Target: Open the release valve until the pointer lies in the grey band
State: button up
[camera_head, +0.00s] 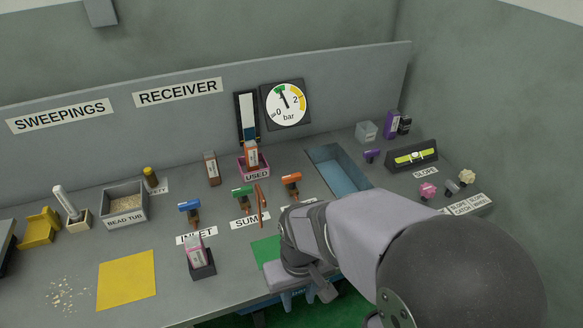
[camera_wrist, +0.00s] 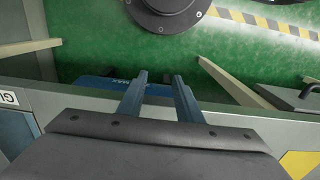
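The round gauge (camera_head: 287,103) on the back panel reads 0 to 2 bar. Its dark pointer leans up and left, near a green band at the top; a yellow band is at the right. I cannot make out a grey band. Three valves stand on the bench: blue (camera_head: 190,210) by the INLET label, green (camera_head: 242,197) by a label partly hidden, and orange (camera_head: 291,182), whose label is mostly covered by my arm. I cannot read which is the release valve. My gripper (camera_wrist: 159,77) is open and empty at the bench's front edge, away from the valves.
A blue sunken basin (camera_head: 342,177) lies right of the orange valve. A small holder with a pink-and-white bottle (camera_head: 197,252) stands near the front. A yellow mat (camera_head: 126,280) lies at left. In the wrist view, green floor (camera_wrist: 115,40) shows beyond the bench edge.

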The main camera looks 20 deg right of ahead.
jog(key=w+d+r+m+p, duration=0.15)
jog(key=w+r+p, duration=0.35)
jog(key=r+p, duration=0.5)
jog(key=w+r+m+p, duration=0.3)
jog(key=w+r+p, duration=0.2)
jog(key=r+p, duration=0.5)
jog(key=m+b, duration=0.2)
jog(key=m, duration=1.2)
send_over(292, 175)
jog(key=shift+n, duration=0.25)
notch_tip(292, 175, down, 4)
jog(key=shift+f, duration=3.9)
jog(key=shift+c, duration=0.6)
grip_shut()
